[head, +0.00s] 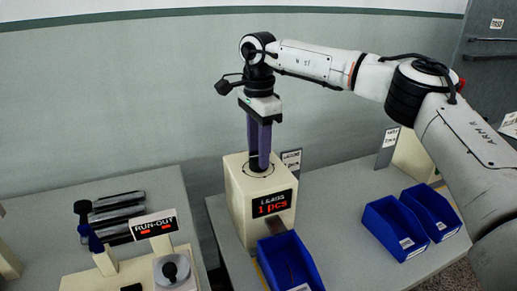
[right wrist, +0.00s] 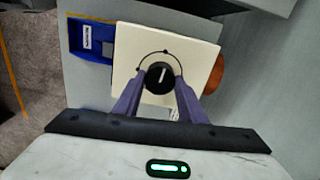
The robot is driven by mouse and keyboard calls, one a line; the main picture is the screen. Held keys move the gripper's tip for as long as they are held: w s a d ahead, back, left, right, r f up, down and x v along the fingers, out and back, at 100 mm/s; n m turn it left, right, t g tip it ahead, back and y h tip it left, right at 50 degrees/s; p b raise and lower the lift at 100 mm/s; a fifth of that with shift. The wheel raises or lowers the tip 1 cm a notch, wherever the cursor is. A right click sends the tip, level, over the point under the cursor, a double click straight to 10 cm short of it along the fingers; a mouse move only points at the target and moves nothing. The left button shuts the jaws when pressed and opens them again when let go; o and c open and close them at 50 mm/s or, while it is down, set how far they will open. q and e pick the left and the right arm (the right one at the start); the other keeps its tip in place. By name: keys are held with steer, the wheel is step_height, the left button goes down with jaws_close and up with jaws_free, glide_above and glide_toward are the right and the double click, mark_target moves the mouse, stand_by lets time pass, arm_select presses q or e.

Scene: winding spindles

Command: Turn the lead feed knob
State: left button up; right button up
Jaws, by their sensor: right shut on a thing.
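The lead feeder is a cream box (head: 238,205) with a display reading "LEADS 1 pcs" (head: 271,203) on its front. The black lead feed knob (right wrist: 159,76) with a white pointer line sits on its top face, inside a drawn arc with dots. In the head view the knob is mostly hidden behind my fingers. My right gripper (head: 259,160) points straight down over the box, its purple fingers shut on the knob. In the right wrist view the fingertips (right wrist: 158,80) are on either side of the knob. My left gripper is in neither view.
A blue bin (head: 308,250) stands in front of the feeder and also shows in the right wrist view (right wrist: 90,41). Two more blue bins (head: 395,228) stand at the right. A run-out unit (head: 154,227) and dark spindles (head: 118,208) are on the left table.

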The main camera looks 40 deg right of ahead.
steer(key=m+p, duration=0.1)
steer(key=m, duration=0.2)
steer(key=shift+r, duration=0.15)
steer(key=m+p, duration=0.1)
steer(key=m, duration=1.2)
steer(key=shift+m, duration=0.4)
steer(key=o, duration=1.1)
steer(key=shift+c, duration=0.2)
